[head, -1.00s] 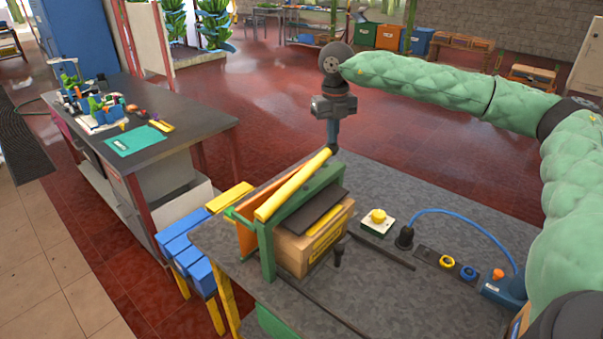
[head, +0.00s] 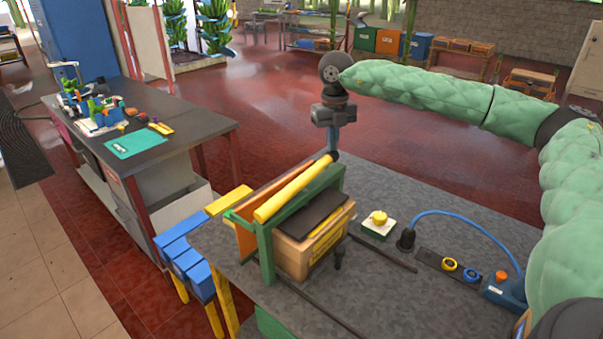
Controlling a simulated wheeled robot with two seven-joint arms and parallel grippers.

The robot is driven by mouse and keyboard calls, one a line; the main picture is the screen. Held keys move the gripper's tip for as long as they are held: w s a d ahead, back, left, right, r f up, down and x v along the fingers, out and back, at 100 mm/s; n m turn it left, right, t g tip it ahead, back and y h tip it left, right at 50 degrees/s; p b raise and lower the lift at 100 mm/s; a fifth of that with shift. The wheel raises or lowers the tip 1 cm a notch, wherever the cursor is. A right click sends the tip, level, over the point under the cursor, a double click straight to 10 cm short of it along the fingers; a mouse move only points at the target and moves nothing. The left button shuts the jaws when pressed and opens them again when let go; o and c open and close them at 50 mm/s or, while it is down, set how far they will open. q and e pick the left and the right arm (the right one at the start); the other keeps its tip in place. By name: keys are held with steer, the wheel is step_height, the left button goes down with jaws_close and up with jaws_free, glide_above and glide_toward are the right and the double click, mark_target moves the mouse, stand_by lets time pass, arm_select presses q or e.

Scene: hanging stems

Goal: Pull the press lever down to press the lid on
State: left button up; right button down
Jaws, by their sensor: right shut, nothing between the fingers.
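The press has a green frame (head: 266,252) on the grey table. Its yellow lever bar (head: 293,188) slopes up toward the far end. Below it stands a tan wooden box (head: 296,257), with a dark flat slab (head: 313,213), seemingly the lid, lying tilted on top. My right gripper (head: 333,155) points down at the far upper end of the yellow bar. Its fingers are shut with nothing between them and appear to touch the bar or sit just beside it; I cannot tell which. My left gripper is not in view.
A yellow button on a white base (head: 379,224), a black plug with a blue cable (head: 406,240) and a dark switch strip (head: 434,259) lie right of the press. Blue and yellow stools (head: 186,258) stand left of the table.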

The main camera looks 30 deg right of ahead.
steer(key=shift+f+b, duration=0.9)
steer(key=shift+f, duration=0.15)
stand_by(1.3)
steer(key=shift+f+b, duration=0.4)
steer(key=shift+b, duration=0.55)
stand_by(2.5)
steer(key=shift+f+b, duration=0.3)
steer(key=shift+f, duration=0.05)
stand_by(1.8)
